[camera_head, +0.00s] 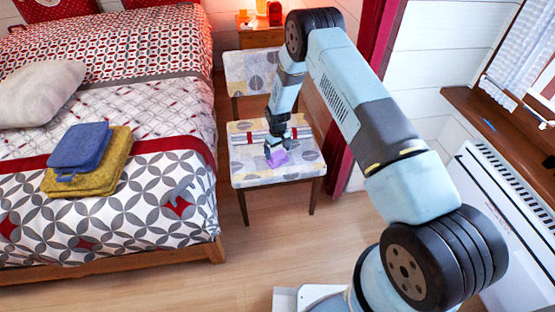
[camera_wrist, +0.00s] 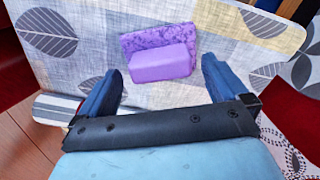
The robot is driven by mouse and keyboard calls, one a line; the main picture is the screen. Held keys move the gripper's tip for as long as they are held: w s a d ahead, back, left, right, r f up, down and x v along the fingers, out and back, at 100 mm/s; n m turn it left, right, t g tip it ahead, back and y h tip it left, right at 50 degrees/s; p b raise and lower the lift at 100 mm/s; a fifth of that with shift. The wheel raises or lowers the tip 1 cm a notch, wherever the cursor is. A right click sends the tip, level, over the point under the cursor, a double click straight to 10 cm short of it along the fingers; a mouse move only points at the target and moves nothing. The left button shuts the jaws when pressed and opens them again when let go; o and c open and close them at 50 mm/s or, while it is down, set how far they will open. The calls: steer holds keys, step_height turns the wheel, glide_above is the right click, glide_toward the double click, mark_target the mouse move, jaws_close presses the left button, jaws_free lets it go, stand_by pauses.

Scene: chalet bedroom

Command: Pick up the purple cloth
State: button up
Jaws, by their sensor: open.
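The purple cloth (camera_wrist: 160,62) lies folded on the patterned seat of the chair (camera_head: 248,176). In the head view the cloth (camera_head: 281,160) is small and partly hidden by my gripper (camera_head: 277,152). In the wrist view my gripper (camera_wrist: 160,85) is open, with one blue finger on each side of the cloth's near part. The cloth shows just beyond and between the fingertips. I cannot tell whether the fingers touch it or the seat.
The bed (camera_head: 150,228) stands to the left, with folded blue (camera_head: 80,146) and yellow (camera_head: 98,176) towels and a pillow (camera_head: 40,92). A nightstand (camera_head: 262,38) is behind the chair. A radiator (camera_head: 510,205) is at the right. Wooden floor (camera_head: 240,270) in front is clear.

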mark_target(278, 158)
step_height(278, 158, down, 3)
steer(key=shift+r, duration=0.1)
steer(key=c, duration=1)
steer(key=shift+r, duration=0.15)
